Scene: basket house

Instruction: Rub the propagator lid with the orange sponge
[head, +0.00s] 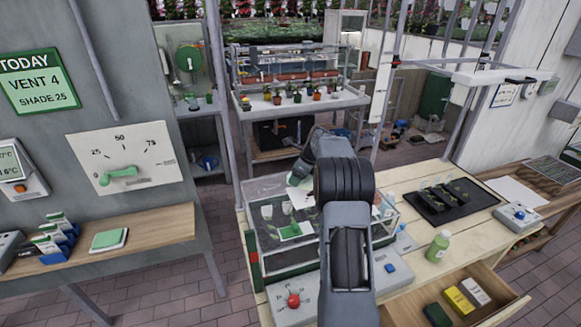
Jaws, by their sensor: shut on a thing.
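The propagator (285,258) is a long, low clear case on the pale wooden bench, left of centre. Its clear lid (268,187) appears to be on it, with pale pots or labels and a green patch visible through it. My arm crosses in front of the lid's middle and right part and bends over it. I cannot make out the orange sponge anywhere.
A control box with a red knob (293,300) sits in front of the propagator. To the right are a green bottle (438,247), a black seedling tray (445,201) and an open drawer (492,290) with small boxes. Bare bench (465,232) lies between bottle and tray.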

